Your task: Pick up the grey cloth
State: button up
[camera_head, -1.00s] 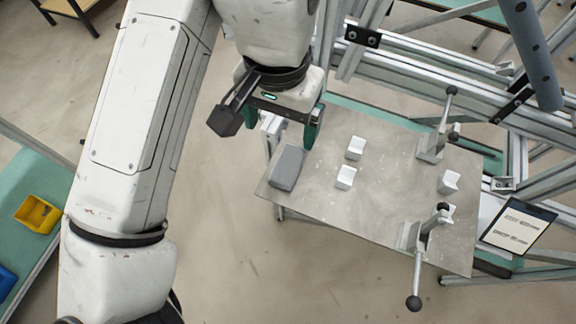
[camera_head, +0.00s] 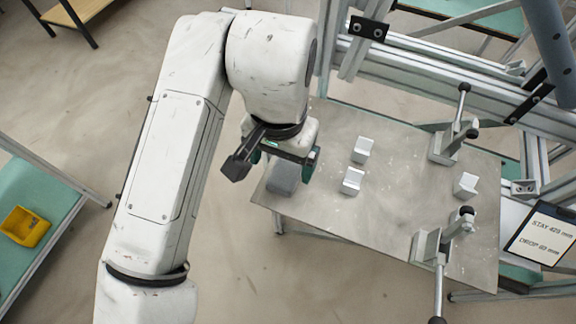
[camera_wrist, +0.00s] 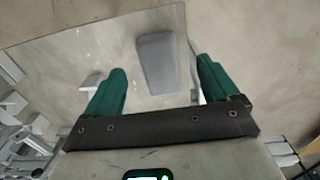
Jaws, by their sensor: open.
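The grey cloth (camera_head: 284,178) is a folded, rounded block lying at the left edge of the metal plate (camera_head: 330,215). My gripper (camera_head: 283,160) hangs over its upper part and hides some of it in the head view. In the wrist view the cloth (camera_wrist: 158,62) lies flat on the plate, beyond and between the two green fingers (camera_wrist: 163,88). The fingers stand wide apart with nothing between them. The cloth looks apart from both fingertips.
Small metal blocks (camera_head: 352,181) stand right of the cloth, another (camera_head: 362,150) behind. Toggle clamps (camera_head: 440,245) and (camera_head: 455,135) rise on the plate's right side. A frame of aluminium profiles (camera_head: 430,70) borders the back. A sign (camera_head: 543,233) is at right.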

aim_at(284, 174)
jog(key=shift+w+d+f+p, duration=0.1)
jog(key=shift+w+f+p, duration=0.1)
jog(key=shift+f, duration=1.1)
jog(key=shift+w+d+f+p, duration=0.1)
jog(key=shift+f+p, duration=0.1)
jog(key=shift+f, duration=1.1)
jog(key=c, duration=1.1)
jog(key=shift+c, duration=0.2)
jog(key=shift+r, duration=0.5)
jog(key=shift+s+r+b, duration=0.2)
jog(key=shift+r+b, duration=0.25)
jog(key=shift+r, duration=0.8)
jog(key=s+a+r, duration=0.1)
jog(key=s+r, duration=0.8)
jog(key=s, duration=0.4)
jog(key=shift+s+r+b, duration=0.3)
jog(key=shift+s+b, duration=0.05)
